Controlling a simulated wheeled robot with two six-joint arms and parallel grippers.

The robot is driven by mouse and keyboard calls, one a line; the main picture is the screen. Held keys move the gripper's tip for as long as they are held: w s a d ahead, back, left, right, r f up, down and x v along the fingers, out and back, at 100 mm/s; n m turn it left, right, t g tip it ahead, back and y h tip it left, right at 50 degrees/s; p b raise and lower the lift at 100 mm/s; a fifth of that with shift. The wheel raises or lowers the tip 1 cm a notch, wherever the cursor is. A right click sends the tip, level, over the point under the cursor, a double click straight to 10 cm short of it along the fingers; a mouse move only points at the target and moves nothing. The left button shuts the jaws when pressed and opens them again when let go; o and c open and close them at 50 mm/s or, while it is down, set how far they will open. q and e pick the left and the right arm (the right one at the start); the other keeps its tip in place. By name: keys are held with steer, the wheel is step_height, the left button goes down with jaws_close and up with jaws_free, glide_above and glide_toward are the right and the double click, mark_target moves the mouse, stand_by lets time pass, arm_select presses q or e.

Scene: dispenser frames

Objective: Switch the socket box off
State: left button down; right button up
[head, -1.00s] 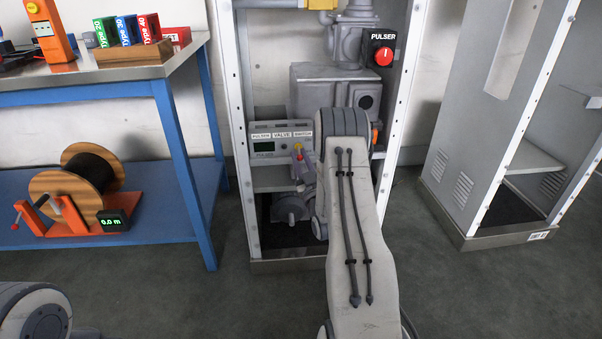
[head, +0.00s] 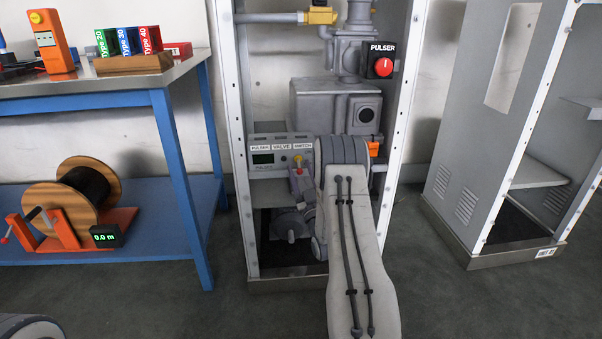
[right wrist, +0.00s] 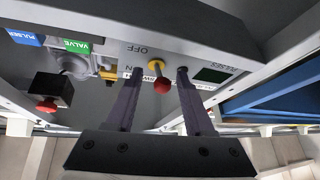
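The socket box (head: 265,171) is a grey box with PULSER, VALVE and SWITCH labels and a small dark display, inside the open cabinet. Its switch lever (head: 298,160) has a yellow base and a red tip. In the right wrist view the lever (right wrist: 162,86) stands beside OFF and ON markings, its red tip towards the ON side. My right gripper (head: 298,177) is just below and in front of the lever. In the right wrist view its open fingers (right wrist: 159,74) stand on either side of the lever, with gaps visible. My left gripper is out of view.
A grey pump unit (head: 336,105) stands behind my right arm. A blue workbench (head: 120,97) with a cable reel (head: 75,190) is left. Another cabinet (head: 470,150) stands right, with clear floor between.

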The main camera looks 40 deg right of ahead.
steer(key=shift+a+f, duration=0.1)
steer(key=shift+s+a+f, duration=0.1)
steer(key=shift+s, duration=0.2)
steer(key=b+v, duration=0.9)
steer(key=b, duration=0.2)
steer(key=shift+s+f, duration=0.2)
steer(key=shift+s, duration=0.1)
steer(key=shift+w+a, duration=0.1)
